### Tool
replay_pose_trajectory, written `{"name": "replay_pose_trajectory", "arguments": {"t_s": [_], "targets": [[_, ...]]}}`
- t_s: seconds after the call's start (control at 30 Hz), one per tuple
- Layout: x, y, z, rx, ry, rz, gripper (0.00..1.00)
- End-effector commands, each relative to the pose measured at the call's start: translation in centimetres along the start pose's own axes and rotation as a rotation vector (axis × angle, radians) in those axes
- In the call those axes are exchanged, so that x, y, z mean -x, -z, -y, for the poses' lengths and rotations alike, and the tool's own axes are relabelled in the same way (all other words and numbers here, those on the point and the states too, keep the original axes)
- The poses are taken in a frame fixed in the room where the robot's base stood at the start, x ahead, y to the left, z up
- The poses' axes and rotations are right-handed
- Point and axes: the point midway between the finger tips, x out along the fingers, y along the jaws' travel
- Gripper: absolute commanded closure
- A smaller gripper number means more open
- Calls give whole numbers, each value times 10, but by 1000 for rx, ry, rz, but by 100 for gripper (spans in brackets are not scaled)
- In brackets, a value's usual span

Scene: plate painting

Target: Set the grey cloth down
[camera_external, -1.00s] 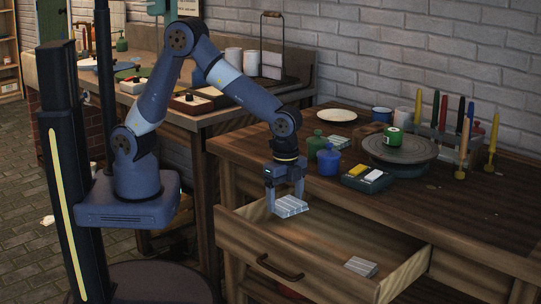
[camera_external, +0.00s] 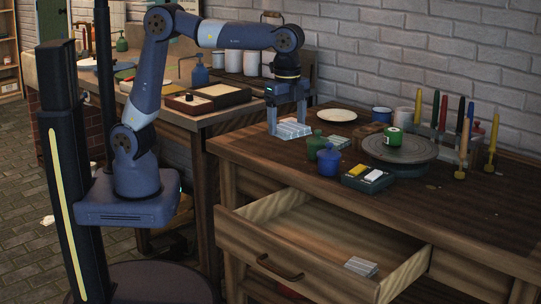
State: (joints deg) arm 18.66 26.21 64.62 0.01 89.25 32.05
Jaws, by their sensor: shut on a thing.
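My gripper (camera_external: 288,118) points down over the left back part of the wooden workbench top (camera_external: 262,146). It is shut on a folded grey striped cloth (camera_external: 293,130), which sits low between the fingers at the bench top. I cannot tell whether the cloth touches the wood. A second folded grey cloth (camera_external: 361,266) lies in the open drawer (camera_external: 325,236), near its front right.
Green and blue jars (camera_external: 328,162) stand just right of the cloth, in front of a white plate (camera_external: 337,115). A round turntable (camera_external: 400,151) bears a green-and-white pot. Brushes stand upright at the right. The bench's front left is clear.

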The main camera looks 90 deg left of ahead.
Motion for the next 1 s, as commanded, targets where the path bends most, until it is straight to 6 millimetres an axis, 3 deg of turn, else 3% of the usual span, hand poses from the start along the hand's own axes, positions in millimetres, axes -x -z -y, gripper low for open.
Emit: {"name": "replay_pose_trajectory", "arguments": {"t_s": [0.27, 0.6, 0.8, 1.0], "targets": [[4, -52, 54, 29, 0, 0, 46], [5, -171, 125, 69, -1, 0, 46], [4, -244, 145, 89, -1, -1, 46], [3, -293, 150, 100, 1, -1, 46]]}}
